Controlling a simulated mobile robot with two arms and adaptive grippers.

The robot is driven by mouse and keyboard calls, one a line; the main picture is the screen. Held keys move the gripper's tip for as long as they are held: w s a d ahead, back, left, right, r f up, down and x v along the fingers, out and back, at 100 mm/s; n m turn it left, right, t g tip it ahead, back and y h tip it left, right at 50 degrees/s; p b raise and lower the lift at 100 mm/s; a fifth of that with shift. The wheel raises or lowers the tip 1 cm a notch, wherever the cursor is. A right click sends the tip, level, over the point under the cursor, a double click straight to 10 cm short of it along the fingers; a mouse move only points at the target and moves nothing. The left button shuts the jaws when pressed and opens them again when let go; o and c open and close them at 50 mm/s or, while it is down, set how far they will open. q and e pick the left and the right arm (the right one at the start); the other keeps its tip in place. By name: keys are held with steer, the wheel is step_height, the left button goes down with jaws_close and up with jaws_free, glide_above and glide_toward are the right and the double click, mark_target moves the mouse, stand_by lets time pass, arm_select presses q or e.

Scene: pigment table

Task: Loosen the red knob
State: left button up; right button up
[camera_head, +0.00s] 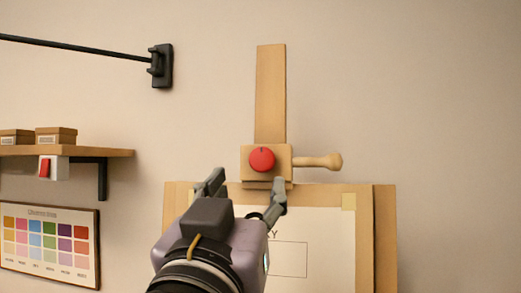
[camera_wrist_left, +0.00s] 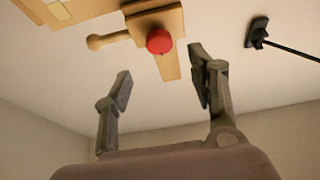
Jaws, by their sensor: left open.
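The round red knob (camera_head: 262,159) sits on the front of a wooden clamp block (camera_head: 283,151) on the easel's upright mast (camera_head: 270,95). A wooden handle (camera_head: 320,161) sticks out to the right of the block. My left gripper (camera_head: 247,188) is below and slightly left of the knob in the head view, with its fingers spread and nothing between them. The left wrist view shows the red knob (camera_wrist_left: 159,41) beyond the open fingertips (camera_wrist_left: 160,70), apart from them. My right gripper is not in view.
A board with a paper sheet (camera_head: 330,225) stands below the clamp, partly hidden by my left arm. A wall shelf (camera_head: 100,153) with small boxes and a colour chart (camera_head: 50,245) are at the left. A black wall bracket with a rod (camera_head: 162,66) is upper left.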

mark_target(261, 161)
arm_select(q)
steer(key=p+x, duration=0.3)
steer(key=x, duration=0.7)
steer(key=shift+c, duration=0.2)
steer(key=c, duration=1.1)
